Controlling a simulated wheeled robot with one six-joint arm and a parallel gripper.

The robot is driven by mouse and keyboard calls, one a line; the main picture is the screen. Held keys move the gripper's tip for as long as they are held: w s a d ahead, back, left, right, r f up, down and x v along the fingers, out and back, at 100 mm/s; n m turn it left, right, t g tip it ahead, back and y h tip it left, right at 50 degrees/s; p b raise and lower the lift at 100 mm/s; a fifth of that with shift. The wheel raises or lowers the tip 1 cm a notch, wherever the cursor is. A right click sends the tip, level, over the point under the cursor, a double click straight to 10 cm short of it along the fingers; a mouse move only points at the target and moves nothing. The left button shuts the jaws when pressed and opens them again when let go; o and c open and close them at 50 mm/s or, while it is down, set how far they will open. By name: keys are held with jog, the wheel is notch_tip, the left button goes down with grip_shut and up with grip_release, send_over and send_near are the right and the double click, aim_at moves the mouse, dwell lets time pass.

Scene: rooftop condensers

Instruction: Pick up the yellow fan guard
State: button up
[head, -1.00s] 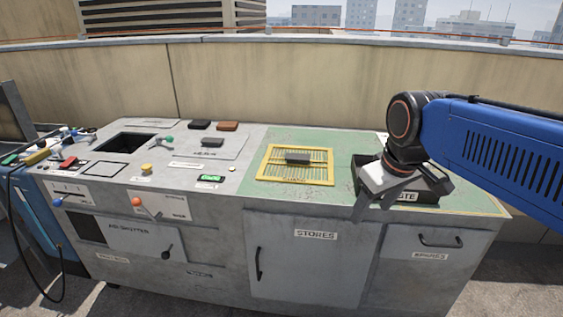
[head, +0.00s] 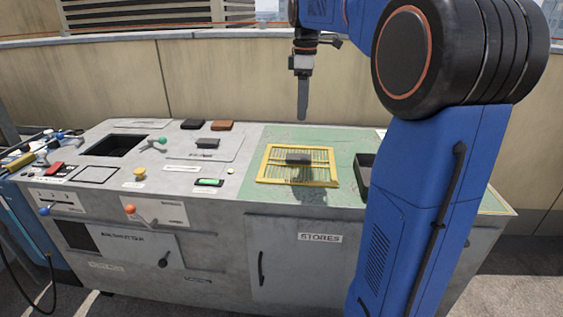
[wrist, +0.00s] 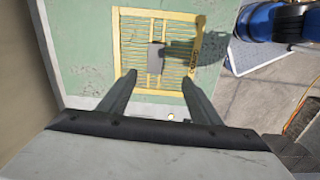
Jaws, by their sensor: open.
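The yellow fan guard (head: 270,172) lies flat on the green part of the cabinet top. It is a square slatted frame with a dark grey block (head: 298,158) at its middle. My gripper (head: 303,105) hangs above the guard, pointing down, with clear space between them. In the wrist view the guard (wrist: 139,50) lies beyond my open, empty fingers (wrist: 160,92), and its grey block (wrist: 154,58) shows ahead of the gap between them. My gripper's shadow falls across the guard's right side.
A dark tray (head: 362,175) stands right of the guard, partly hidden by my arm. Levers, buttons and a square opening (head: 115,146) fill the cabinet's left half. Brown (head: 221,126) and black (head: 192,124) blocks lie at the back. A wall (head: 150,75) runs behind.

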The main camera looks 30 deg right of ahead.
jog(key=w, duration=0.2)
send_near(299, 156)
jog(key=shift+n, duration=0.3)
notch_tip(299, 156, down, 8)
jog(key=shift+w+f, duration=0.1)
jog(key=shift+f, duration=0.1)
jog(key=shift+c, duration=0.6)
jog(key=c, duration=1.3)
